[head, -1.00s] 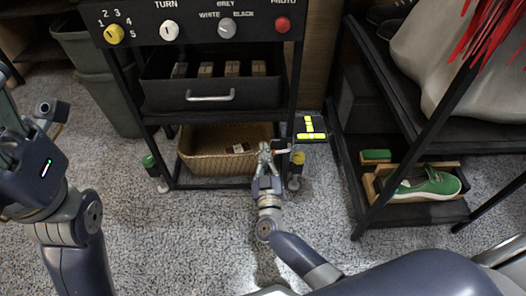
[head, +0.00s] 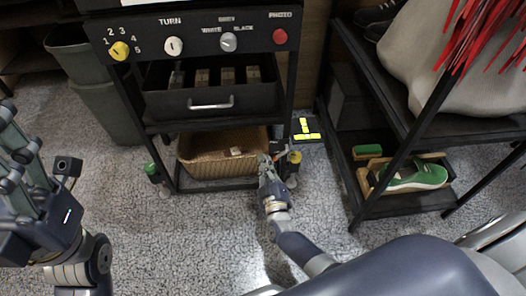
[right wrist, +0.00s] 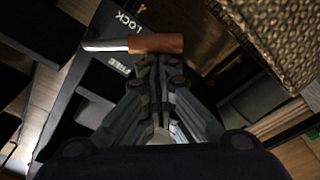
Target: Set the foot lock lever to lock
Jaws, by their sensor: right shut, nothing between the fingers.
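The foot lock lever (right wrist: 155,44) shows in the right wrist view as an orange-brown handle on a pale metal bar. It lies between the printed words LOCK (right wrist: 128,22) and FREE (right wrist: 118,65). My right gripper (right wrist: 157,60) is shut and empty, its fingertips just below the handle in the picture; I cannot tell whether they touch. In the head view my right gripper (head: 266,165) is low at the cart's front right leg, by the yellow-topped caster (head: 295,158); the lever is hard to make out there. My left gripper (head: 20,150) is at the left edge.
The black cart carries a knob panel (head: 190,45), a drawer (head: 210,105) and a wicker basket (head: 215,168). A green-topped caster (head: 151,170) is at its left leg. A rack with a green sneaker (head: 415,178) stands on the right. The carpet (head: 180,240) in front is clear.

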